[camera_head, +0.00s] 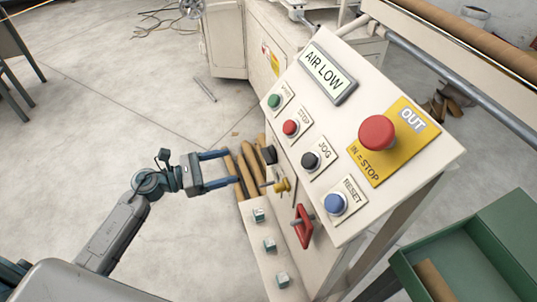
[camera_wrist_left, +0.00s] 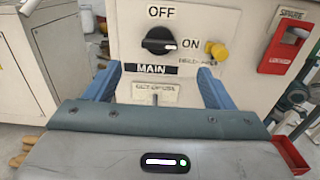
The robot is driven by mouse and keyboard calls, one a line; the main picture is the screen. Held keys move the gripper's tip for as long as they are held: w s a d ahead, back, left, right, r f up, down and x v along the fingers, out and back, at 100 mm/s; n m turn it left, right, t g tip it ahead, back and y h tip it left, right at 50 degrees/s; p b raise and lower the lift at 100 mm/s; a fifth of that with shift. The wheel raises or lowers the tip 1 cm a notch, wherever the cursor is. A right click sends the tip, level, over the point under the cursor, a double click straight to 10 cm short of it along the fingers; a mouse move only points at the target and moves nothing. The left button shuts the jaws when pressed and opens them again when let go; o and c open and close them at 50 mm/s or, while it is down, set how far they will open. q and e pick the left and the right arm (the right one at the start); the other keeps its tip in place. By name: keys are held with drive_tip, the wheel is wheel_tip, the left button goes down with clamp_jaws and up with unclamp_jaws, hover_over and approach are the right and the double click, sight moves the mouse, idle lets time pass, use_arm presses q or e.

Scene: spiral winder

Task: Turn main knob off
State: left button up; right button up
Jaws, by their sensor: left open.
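The black main knob (camera_wrist_left: 158,42) is on the front of a cream panel, between the labels OFF above, ON at right and MAIN below. Its white mark points right, toward ON. In the head view the knob (camera_head: 270,155) shows on the panel's lower face. My left gripper (camera_head: 231,167) is open and empty, pointing at the knob from the left with a gap. In the left wrist view its blue fingers (camera_wrist_left: 158,72) spread to either side below the knob, not touching it. My right gripper is not in view.
A yellow knob (camera_wrist_left: 215,50) and a red part (camera_wrist_left: 286,48) under a SPARE label are to the right. Above are green, red, black and blue buttons and a large red stop button (camera_head: 377,133). Brown rolls (camera_head: 248,168) lie behind the gripper. A green box (camera_head: 470,255) stands lower right.

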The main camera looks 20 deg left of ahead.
sight(263, 156)
use_arm(q)
drive_tip(key=p+x, duration=0.2)
drive_tip(key=x, duration=0.7)
drive_tip(key=shift+w+d+r+p, duration=0.1)
drive_tip(key=shift+r+p, duration=0.05)
drive_tip(key=shift+p, duration=0.2)
drive_tip(key=shift+w+d, duration=0.35)
drive_tip(key=shift+d, duration=0.15)
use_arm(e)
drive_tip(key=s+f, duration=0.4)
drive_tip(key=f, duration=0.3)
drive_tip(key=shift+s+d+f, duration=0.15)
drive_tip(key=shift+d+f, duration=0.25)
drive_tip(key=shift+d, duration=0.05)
use_arm(q)
drive_tip(key=c, duration=1)
